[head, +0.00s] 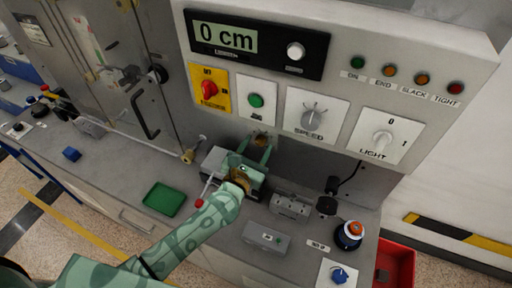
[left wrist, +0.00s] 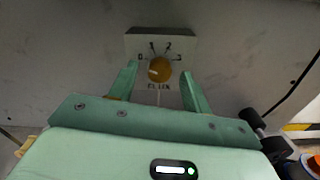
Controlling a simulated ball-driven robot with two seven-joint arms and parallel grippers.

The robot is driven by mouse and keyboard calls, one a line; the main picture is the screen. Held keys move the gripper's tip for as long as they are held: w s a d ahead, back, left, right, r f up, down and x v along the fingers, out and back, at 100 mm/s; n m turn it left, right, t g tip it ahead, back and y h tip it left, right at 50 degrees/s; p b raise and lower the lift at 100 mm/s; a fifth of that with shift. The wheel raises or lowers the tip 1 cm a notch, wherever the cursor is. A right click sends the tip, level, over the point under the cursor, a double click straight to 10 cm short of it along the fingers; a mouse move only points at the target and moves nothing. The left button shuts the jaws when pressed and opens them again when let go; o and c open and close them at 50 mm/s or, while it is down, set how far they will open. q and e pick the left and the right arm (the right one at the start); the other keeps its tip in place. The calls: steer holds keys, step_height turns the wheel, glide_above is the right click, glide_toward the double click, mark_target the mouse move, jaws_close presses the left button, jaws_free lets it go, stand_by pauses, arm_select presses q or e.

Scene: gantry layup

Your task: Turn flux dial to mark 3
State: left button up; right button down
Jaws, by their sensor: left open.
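The flux dial is a round orange-yellow knob (left wrist: 161,70) on a grey plate marked 0, 1, 2 and 3 in the left wrist view. A pale mark on the knob lies on its left side, toward the 0, though it is small and blurred. In the head view the knob (head: 261,139) shows small and brownish below the green button. My left gripper (head: 257,145) is open in front of the dial. In the left wrist view its fingers (left wrist: 159,73) stand one on each side of the knob, with gaps visible. My right gripper is not in view.
Above are a red switch (head: 209,89), a green button (head: 256,100), a speed knob (head: 312,118) and a light switch (head: 381,141). A dark round device with an orange top (head: 350,233) stands at right.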

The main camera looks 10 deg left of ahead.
arm_select(q)
steer(key=c, duration=1)
